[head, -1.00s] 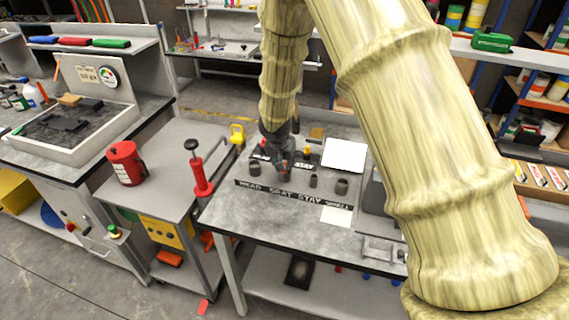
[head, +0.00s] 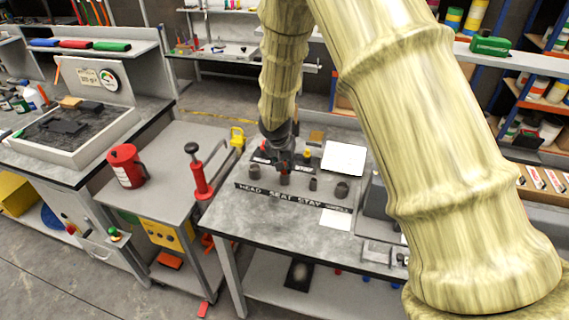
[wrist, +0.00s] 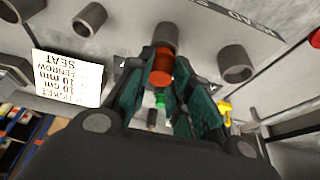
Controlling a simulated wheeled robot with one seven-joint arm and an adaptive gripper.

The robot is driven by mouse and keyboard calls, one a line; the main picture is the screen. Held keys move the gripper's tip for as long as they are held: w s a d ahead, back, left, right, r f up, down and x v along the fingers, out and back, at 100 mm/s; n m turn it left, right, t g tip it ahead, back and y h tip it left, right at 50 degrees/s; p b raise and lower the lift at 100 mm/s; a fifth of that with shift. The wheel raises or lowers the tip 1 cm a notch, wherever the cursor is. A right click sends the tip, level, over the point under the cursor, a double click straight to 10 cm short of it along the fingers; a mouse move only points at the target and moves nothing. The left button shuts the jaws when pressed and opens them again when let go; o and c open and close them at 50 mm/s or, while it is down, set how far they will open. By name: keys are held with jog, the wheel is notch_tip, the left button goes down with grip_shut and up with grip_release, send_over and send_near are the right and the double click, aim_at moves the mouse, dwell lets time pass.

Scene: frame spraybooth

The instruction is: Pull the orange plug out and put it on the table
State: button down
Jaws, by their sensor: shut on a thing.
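The orange plug (wrist: 161,68) shows between the fingers of my gripper (wrist: 160,92) in the wrist view. My gripper is shut on it. The plug lines up with a grey round socket (wrist: 163,35); I cannot tell how far in or out of it the plug sits. In the head view my gripper (head: 285,160) is over the row of sockets on the grey table (head: 262,226), and the plug is mostly hidden by it.
Other grey sockets (head: 342,189) stand in the row behind a dark label strip (head: 290,196). A yellow plug (head: 306,149) and a white card (head: 344,157) are close by. The table's front left is clear. A red pump-like tool (head: 200,178) stands on the left cart.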

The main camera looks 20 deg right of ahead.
jog(key=shift+r+p, duration=1.1)
jog(key=shift+r, duration=0.9)
jog(key=shift+s+f, duration=0.1)
